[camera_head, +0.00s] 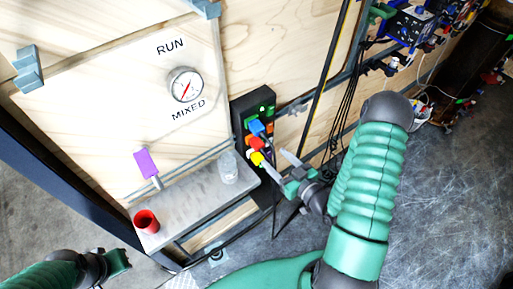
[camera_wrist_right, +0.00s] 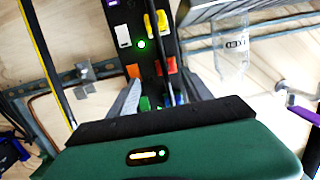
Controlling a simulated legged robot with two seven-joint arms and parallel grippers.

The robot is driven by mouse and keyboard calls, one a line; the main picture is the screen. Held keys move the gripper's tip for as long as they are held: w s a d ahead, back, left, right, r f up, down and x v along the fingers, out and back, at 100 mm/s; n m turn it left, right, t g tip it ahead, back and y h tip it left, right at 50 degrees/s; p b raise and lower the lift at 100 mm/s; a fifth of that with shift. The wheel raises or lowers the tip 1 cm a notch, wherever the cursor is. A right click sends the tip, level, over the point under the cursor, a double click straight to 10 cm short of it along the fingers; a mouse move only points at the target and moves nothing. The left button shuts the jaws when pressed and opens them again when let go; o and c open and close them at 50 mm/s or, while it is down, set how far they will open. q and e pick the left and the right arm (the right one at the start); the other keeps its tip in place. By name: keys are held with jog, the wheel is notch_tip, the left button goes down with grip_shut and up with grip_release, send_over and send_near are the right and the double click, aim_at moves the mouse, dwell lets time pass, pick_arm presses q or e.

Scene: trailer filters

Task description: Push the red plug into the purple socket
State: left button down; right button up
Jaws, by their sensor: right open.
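A black socket panel (camera_head: 240,108) stands upright beside the wooden board, carrying several coloured sockets and plugs. A red-orange plug (camera_wrist_right: 166,66) is seated on the panel in the right wrist view; it appears as a small red patch (camera_head: 257,143) in the head view. A purple-rimmed socket (camera_wrist_right: 112,3) is cut off at the top of the wrist view. My right gripper (camera_head: 276,163) is open, its fingers pointing at the panel's lower part; I cannot tell whether they touch anything. My left gripper (camera_head: 122,262) is at the lower left, away from the panel; its jaw state is unclear.
A gauge (camera_head: 186,85) is above. A yellow plug (camera_wrist_right: 156,24) and dark cables crowd the panel.

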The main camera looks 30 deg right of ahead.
aim_at(261, 148)
jog(key=w, duration=0.1)
jog(key=w+a+p, duration=0.1)
jog(key=w, duration=0.1)
jog(key=shift+w+a, duration=0.25)
jog(key=shift+a, duration=0.15)
jog(key=w, duration=0.4)
jog(key=shift+d+f+p, duration=0.1)
jog(key=shift+f+p, duration=0.3)
jog(key=shift+w+d+f, duration=0.2)
jog(key=shift+d, duration=0.05)
jog(key=shift+a+r, duration=0.1)
jog(key=shift+a, duration=0.1)
jog(key=shift+c, duration=1.3)
jog(key=shift+a, duration=0.2)
jog(key=c, duration=1)
pick_arm(q)
jog(key=shift+a+r, duration=0.45)
pick_arm(e)
jog(key=shift+s+d, duration=0.1)
jog(key=shift+d, duration=0.05)
grip_shut()
